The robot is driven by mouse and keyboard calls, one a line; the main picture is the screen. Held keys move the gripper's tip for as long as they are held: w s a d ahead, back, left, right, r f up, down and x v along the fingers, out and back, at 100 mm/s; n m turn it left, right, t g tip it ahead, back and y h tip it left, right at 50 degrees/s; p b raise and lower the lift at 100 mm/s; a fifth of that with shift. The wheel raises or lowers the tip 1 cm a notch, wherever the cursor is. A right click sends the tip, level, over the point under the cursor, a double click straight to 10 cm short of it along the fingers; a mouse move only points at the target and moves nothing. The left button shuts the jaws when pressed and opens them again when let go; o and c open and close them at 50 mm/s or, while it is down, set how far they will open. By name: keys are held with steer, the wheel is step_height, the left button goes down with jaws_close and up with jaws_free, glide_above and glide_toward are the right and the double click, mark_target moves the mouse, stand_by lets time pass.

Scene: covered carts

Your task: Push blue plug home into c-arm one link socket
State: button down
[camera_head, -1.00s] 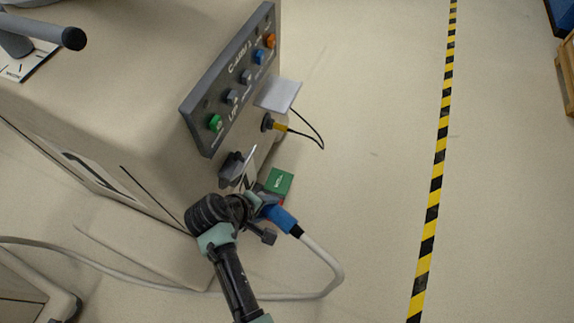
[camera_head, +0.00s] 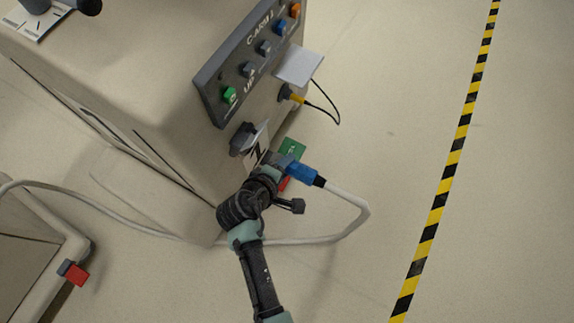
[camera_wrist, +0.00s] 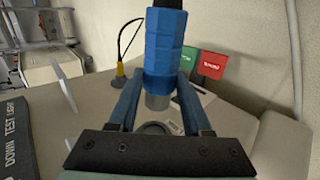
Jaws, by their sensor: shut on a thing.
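The blue plug (camera_head: 303,172) is in my gripper (camera_head: 280,163), its grey cable trailing from the back end. In the wrist view the plug (camera_wrist: 163,42) stands between both blue fingers (camera_wrist: 157,98), its grey metal nose showing below the blue body. The C-arm 1 cart (camera_head: 130,70) is beside my gripper. On its side is a dark socket housing (camera_head: 241,138) with a raised light flap (camera_head: 259,136). The plug is apart from this housing. A grey ring (camera_wrist: 156,128) shows below the nose in the wrist view; I cannot tell what it belongs to.
A yellow plug (camera_head: 295,97) with a black cord sits in the cart's side below the control panel (camera_head: 245,70). Green (camera_head: 293,148) and red (camera_wrist: 212,64) tags are near the blue plug. The grey cable (camera_head: 366,212) loops over the floor. Floor to the right is clear.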

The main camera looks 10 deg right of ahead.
steer(key=w+a, duration=0.1)
steer(key=a, duration=0.1)
steer(key=w+a+b, duration=0.1)
steer(key=w+a, duration=0.1)
steer(key=shift+a, duration=0.1)
stand_by(0.3)
steer(key=shift+p, duration=0.55)
stand_by(1.6)
steer(key=shift+w+a+b, duration=0.35)
steer(key=shift+w+a, duration=0.35)
steer(key=shift+a, duration=0.15)
stand_by(0.4)
steer(key=shift+r, duration=0.1)
steer(key=shift+s+d+p, duration=0.4)
steer(key=shift+d+p, duration=0.1)
steer(key=shift+d, duration=0.05)
